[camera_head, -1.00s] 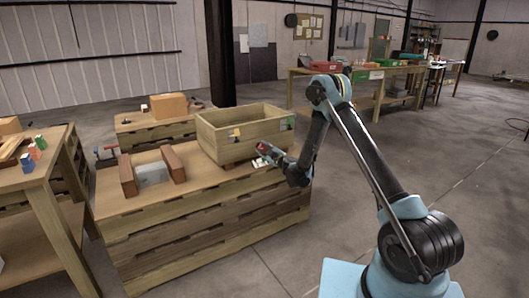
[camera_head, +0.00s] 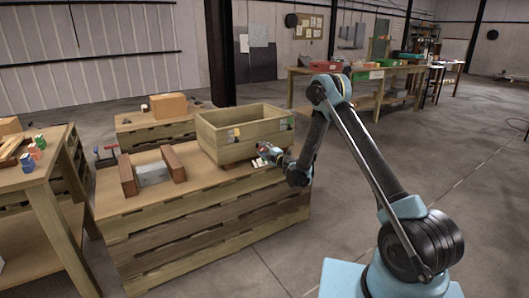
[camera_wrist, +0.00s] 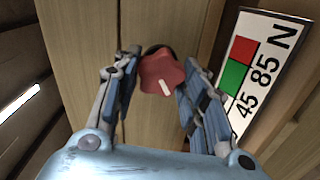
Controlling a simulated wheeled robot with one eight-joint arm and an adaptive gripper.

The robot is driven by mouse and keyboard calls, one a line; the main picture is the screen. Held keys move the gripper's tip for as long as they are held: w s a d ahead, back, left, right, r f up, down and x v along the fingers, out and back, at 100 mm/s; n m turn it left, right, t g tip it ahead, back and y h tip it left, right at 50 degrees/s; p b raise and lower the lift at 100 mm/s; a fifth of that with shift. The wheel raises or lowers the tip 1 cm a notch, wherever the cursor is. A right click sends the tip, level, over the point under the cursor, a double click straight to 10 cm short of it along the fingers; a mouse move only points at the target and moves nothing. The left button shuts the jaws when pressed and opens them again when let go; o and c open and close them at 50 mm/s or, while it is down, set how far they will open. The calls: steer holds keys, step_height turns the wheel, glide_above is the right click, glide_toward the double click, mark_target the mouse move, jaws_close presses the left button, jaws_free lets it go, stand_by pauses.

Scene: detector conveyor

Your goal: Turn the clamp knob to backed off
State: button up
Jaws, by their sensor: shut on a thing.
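The clamp knob (camera_wrist: 160,70) is a red lobed knob with a white mark, seen in the wrist view. The mark points down and slightly right in that view. My gripper (camera_wrist: 158,75) is shut on the knob, with one finger on each side of it. A white plate (camera_wrist: 262,75) with red and green squares and the figures 45 and 85 N lies right of the knob. I cannot tell which marking the white line points at. In the head view my gripper (camera_head: 268,153) is at the crate's front right, and the knob is mostly hidden.
A wooden crate (camera_head: 222,151) stands on a pallet-stack bench, close beside my gripper. A grey block (camera_head: 153,174) sits between two brown blocks on the bench's left. A table (camera_head: 25,178) with small coloured items stands at far left. Open floor lies right of the bench.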

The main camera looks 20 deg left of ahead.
steer(key=shift+s+a, duration=0.15)
steer(key=shift+s, duration=0.05)
steer(key=o, duration=0.9)
steer(key=shift+f, duration=0.1)
steer(key=shift+o, duration=0.8)
steer(key=shift+w, duration=0.1)
steer(key=shift+d, duration=0.2)
steer(key=v, duration=0.7)
